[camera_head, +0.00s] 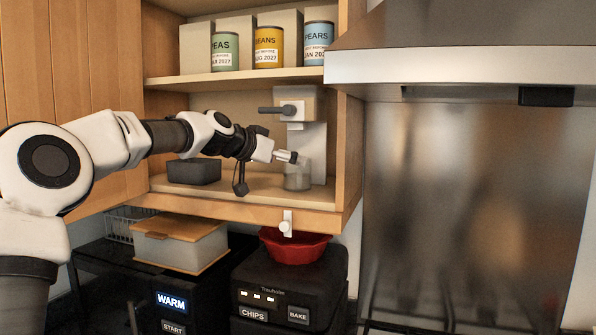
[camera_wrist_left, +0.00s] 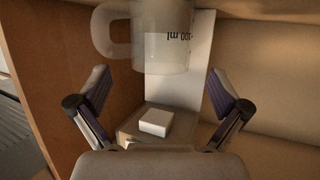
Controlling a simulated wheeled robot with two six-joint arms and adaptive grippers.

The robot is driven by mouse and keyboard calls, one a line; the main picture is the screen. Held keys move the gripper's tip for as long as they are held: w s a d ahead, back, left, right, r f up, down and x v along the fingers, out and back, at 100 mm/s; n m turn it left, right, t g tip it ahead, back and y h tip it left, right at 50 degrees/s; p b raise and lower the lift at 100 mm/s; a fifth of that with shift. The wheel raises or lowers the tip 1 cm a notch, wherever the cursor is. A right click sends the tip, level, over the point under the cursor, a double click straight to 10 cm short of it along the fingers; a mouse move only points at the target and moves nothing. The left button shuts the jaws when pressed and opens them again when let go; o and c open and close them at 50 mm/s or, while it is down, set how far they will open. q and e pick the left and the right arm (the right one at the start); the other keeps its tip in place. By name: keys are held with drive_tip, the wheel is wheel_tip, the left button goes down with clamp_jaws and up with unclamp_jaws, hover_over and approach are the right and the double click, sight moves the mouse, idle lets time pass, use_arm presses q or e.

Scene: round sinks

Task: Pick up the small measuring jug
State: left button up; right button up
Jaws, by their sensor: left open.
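The small measuring jug (camera_head: 298,177) is clear and stands on the lower cupboard shelf, in front of a white machine. In the left wrist view the jug (camera_wrist_left: 160,45) appears at the top centre, with an upside-down "100 ml" marking and its handle to the left. My left gripper (camera_head: 290,158) reaches in from the left at the jug's upper part. In the wrist view its open fingers (camera_wrist_left: 160,92) are spread wide, with the jug beyond them and nothing held. I cannot tell whether a finger touches the jug. My right gripper is not in view.
The white machine (camera_head: 313,148) with a dark lever rises behind the jug. A dark grey container (camera_head: 194,171) sits on the shelf to the left. Cans (camera_head: 269,48) stand above. A red bowl (camera_head: 294,246) and a lidded box (camera_head: 182,244) are below the cupboard.

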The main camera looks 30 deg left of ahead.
use_arm(q)
drive_tip(key=x, duration=0.4)
drive_tip(key=shift+w+f, duration=0.15)
drive_tip(key=shift+w, duration=0.15)
drive_tip(key=shift+s+a, duration=0.1)
drive_tip(key=shift+s, duration=0.3)
drive_tip(key=shift+c, duration=1.3)
drive_tip(key=shift+s+r, duration=0.2)
drive_tip(key=shift+r, duration=0.1)
drive_tip(key=c, duration=1)
drive_tip(key=shift+w+f, duration=0.15)
drive_tip(key=shift+c, duration=0.8)
